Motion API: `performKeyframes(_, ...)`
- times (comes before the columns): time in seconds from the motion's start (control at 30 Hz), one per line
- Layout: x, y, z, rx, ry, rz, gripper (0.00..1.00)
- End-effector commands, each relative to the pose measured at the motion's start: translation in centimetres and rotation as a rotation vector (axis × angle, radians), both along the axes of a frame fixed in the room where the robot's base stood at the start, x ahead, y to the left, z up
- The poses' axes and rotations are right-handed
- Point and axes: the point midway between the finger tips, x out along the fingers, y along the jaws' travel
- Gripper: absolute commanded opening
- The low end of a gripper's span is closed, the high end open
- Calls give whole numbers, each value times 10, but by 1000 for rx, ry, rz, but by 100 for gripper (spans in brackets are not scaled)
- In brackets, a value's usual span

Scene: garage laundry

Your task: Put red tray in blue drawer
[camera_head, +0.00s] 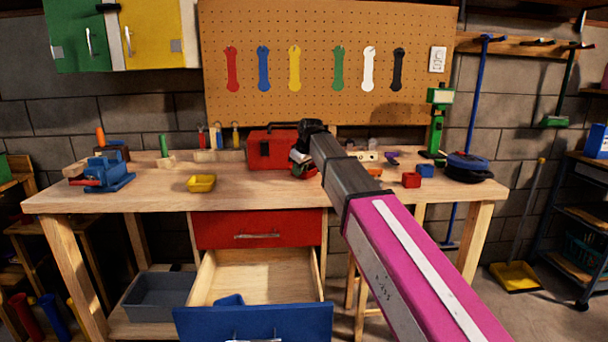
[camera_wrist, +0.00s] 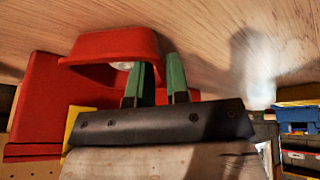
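The red tray (camera_wrist: 110,45) is in the wrist view, close to the wooden tabletop. My gripper (camera_wrist: 162,72) has its two green fingers on either side of one tray wall, close together on it. I cannot tell if the tray touches the tabletop. In the head view my gripper (camera_head: 304,170) is low over the workbench, mostly hidden by my arm, with only a little red showing there. The blue drawer (camera_head: 253,323) is pulled open below the shut red drawer (camera_head: 258,229). A small blue tray (camera_head: 230,300) lies inside it.
A red toolbox (camera_head: 272,149) stands beside my gripper. A yellow tray (camera_head: 201,183) and a blue vise (camera_head: 108,175) are further left on the workbench (camera_head: 150,197). Small red (camera_head: 411,180) and blue (camera_head: 426,170) blocks lie to the right. A grey bin (camera_head: 158,296) is left of the drawers.

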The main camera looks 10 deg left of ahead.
Motion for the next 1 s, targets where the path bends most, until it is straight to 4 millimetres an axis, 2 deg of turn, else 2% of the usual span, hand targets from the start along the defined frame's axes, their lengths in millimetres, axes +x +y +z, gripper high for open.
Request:
performKeyframes(0.1,3,3,-9,0,0,0,16)
performKeyframes(0.3,3,3,-10,0,-1,0,16)
performKeyframes(0.37,3,3,-9,1,-1,0,0)
performKeyframes(0.77,3,3,-8,1,-1,0,0)
performKeyframes(1.0,3,3,4,0,-1,0,0)
